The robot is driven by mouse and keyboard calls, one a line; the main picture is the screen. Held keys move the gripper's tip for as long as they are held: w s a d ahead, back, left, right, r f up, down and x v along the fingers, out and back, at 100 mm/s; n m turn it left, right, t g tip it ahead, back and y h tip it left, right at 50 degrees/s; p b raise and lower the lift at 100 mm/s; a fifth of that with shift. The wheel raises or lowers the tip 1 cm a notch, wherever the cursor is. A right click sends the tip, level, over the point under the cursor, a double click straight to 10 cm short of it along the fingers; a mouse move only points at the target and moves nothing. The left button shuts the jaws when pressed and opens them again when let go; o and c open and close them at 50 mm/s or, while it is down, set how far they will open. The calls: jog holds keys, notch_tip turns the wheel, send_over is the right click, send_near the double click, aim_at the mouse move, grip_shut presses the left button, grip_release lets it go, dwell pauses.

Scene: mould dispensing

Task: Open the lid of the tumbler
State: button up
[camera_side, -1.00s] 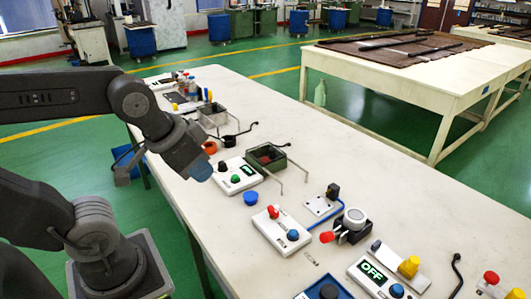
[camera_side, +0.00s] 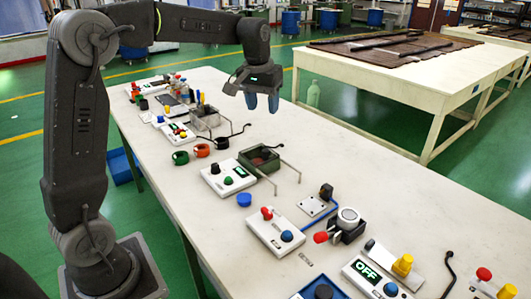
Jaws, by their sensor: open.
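My gripper (camera_side: 262,101) has blue fingertips pointing down and hangs in the air above the far half of the white worktable. It is open, with nothing between its fingers. No thing here is clearly a tumbler with a lid, and I cannot tell which object it is. An open green box (camera_side: 262,158) with a dark inside and thin metal rods lies below and in front of my gripper. A grey open metal box (camera_side: 207,119) stands further back. A black device with a round white top (camera_side: 348,215) and a red-tipped handle (camera_side: 321,237) stands nearer the camera.
The table's right strip is mostly clear.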

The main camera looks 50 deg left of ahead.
jog(key=n+g, duration=0.2)
send_over(266, 150)
notch_tip(266, 150, down, 8)
notch_tip(266, 150, down, 14)
jog(key=shift+s, duration=0.1)
jog(key=shift+c, duration=0.2)
grip_shut()
